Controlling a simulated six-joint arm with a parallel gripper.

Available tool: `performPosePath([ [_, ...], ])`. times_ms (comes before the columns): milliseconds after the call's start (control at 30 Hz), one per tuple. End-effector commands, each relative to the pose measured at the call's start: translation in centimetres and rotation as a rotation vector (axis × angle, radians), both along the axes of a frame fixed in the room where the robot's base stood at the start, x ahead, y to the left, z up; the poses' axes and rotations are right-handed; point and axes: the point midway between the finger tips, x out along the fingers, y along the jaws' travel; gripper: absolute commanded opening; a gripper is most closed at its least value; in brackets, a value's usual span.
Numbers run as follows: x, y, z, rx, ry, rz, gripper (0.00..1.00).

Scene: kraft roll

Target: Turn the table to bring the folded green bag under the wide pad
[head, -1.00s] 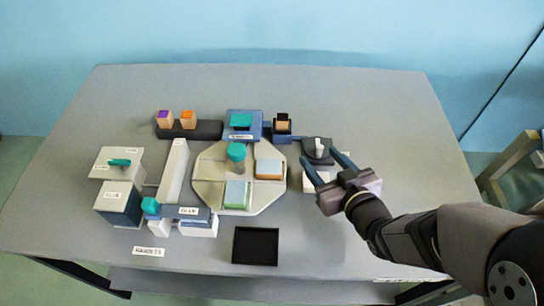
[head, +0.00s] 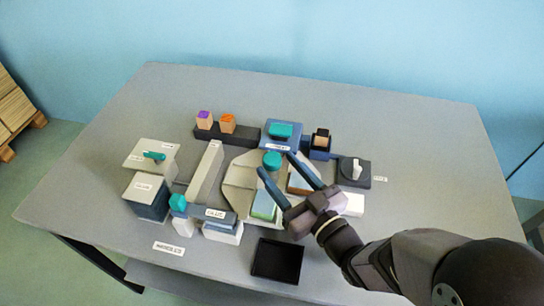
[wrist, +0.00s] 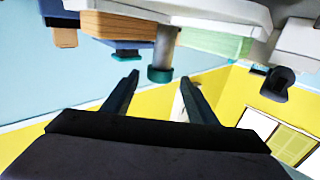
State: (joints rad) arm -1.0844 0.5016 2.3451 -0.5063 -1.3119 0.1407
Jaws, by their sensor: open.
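The turntable (head: 236,178) is a pale faceted plate in the middle of the table, partly hidden by my gripper. A teal knob (head: 272,160) stands at its centre. The folded green bag (head: 263,206), pale green on top, lies on its front part. A brown-sided bag with a pale blue top (head: 297,184) lies on its right part, mostly behind my fingers. My gripper (head: 277,165) is open and empty, its fingertips near the knob. In the wrist view the knob (wrist: 160,62) shows between the spread fingers, apparently untouched. I cannot tell which part is the wide pad.
A blue unit with a teal top (head: 281,131) stands behind the turntable. A pale bar (head: 206,172) and a block labelled GLUE (head: 213,217) stand left of it. A dark dial base (head: 354,172) is at right, a black tray (head: 277,261) in front. The table's right side is clear.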

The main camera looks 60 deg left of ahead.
Motion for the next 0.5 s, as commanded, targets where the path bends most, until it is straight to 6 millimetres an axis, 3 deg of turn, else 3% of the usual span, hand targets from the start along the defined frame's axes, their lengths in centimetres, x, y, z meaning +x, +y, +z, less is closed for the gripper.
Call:
performPosePath([
  [200,0.0,2.7,0.1,-0.001,0.000,0.001,0.53],
  [500,0.0,4.0,0.0,-0.001,0.001,-0.001,0.53],
])
